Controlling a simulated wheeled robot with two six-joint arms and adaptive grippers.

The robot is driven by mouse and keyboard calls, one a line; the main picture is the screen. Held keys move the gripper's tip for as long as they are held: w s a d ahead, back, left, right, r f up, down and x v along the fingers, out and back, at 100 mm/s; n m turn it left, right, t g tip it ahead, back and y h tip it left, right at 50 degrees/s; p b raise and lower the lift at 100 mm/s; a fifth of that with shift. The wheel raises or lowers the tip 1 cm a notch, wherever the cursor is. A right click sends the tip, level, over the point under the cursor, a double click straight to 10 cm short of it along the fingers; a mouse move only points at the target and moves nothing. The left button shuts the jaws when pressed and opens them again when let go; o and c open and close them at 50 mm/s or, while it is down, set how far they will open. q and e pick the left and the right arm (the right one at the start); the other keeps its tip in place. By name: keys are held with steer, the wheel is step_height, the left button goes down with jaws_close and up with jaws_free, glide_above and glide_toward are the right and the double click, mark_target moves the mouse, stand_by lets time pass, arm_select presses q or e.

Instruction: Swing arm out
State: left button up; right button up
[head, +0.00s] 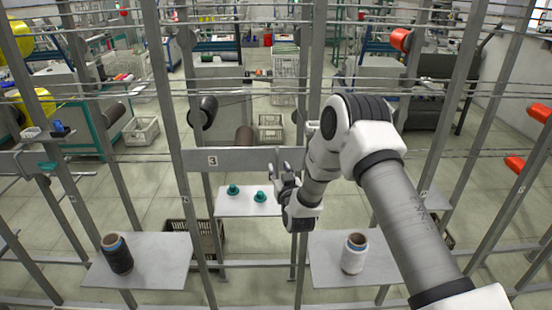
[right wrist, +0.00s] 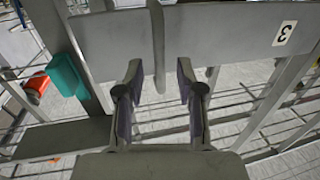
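My right gripper (head: 281,174) is raised at a grey crossbar (head: 235,158) with a "3" label, in the middle of the head view. In the right wrist view, its two fingers (right wrist: 159,82) are apart, with nothing held between the tips. A narrow grey bar (right wrist: 157,45) hangs down in front of the numbered plate (right wrist: 225,30), and its lower end lies between the fingers in the picture. I cannot tell whether this bar is the swing arm or whether a finger touches it. My left gripper is not in view.
A black thread cone (head: 117,254) and a white cone (head: 354,254) stand on separate grey shelves. Two teal pieces (head: 233,189) (head: 260,197) sit on a small shelf below the crossbar. Upright grey posts (head: 166,90) and thin rails crowd the space around my right arm.

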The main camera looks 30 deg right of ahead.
mark_target(278, 166)
steer(key=x, duration=0.3)
steer(key=shift+p, duration=0.35)
steer(key=shift+d, duration=0.1)
jaws_close()
steer(key=shift+a, duration=0.2)
